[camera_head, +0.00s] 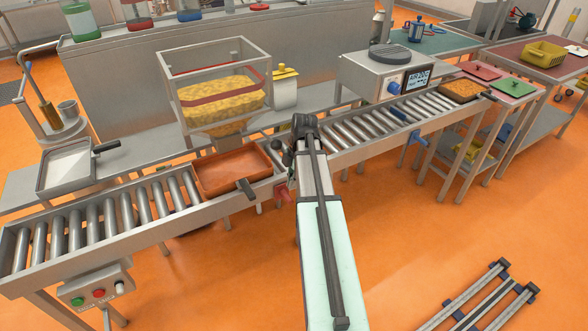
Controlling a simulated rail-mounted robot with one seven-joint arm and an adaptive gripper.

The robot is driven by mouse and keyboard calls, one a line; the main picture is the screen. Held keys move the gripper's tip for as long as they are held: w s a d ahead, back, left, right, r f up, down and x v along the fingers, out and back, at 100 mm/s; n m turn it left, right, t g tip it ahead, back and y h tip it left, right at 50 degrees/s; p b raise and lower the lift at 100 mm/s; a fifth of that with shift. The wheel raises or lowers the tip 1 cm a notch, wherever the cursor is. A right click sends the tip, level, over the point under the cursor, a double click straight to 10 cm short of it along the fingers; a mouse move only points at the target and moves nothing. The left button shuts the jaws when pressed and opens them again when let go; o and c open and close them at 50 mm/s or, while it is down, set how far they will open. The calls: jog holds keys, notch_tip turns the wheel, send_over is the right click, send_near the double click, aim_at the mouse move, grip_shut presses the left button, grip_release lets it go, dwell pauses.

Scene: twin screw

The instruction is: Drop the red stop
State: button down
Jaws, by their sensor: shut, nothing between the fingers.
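A red handle (282,193), which looks like the red stop, is on the front side of the roller conveyor, just right of an orange-red tray (232,172). My arm comes up from the bottom of the picture and bends at the conveyor. Dark parts of my gripper (290,176) show at the arm's left edge, close to the red handle; the arm hides the rest. My gripper is shut and holds nothing. I cannot tell whether it touches the handle.
A clear hopper (215,85) with yellow contents stands above the tray. A blue handle (415,139) hangs from the conveyor farther right, below a grey machine with a display (418,77). A button box (97,290) is at lower left. Open orange floor lies in front.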

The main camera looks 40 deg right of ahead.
aim_at(290, 198)
jog(key=shift+a+f+p, duration=0.25)
jog(key=shift+f+p, duration=0.05)
jog(key=shift+f, duration=0.8)
jog(key=shift+a+f+p, duration=0.2)
jog(key=shift+f+p, duration=0.1)
jog(key=shift+f, duration=0.75)
notch_tip(290, 198, down, 5)
jog(key=b, duration=0.2)
jog(key=shift+r+b, duration=0.1)
jog(key=shift+b, duration=0.25)
jog(key=shift+r, duration=0.1)
jog(key=shift+r+p, duration=0.4)
jog(key=shift+r, duration=0.05)
notch_tip(290, 198, up, 13)
jog(key=d, duration=0.2)
jog(key=shift+s+d+b, duration=0.2)
jog(key=shift+d+b, duration=0.15)
jog(key=shift+b, duration=0.1)
jog(key=shift+d+r, duration=0.1)
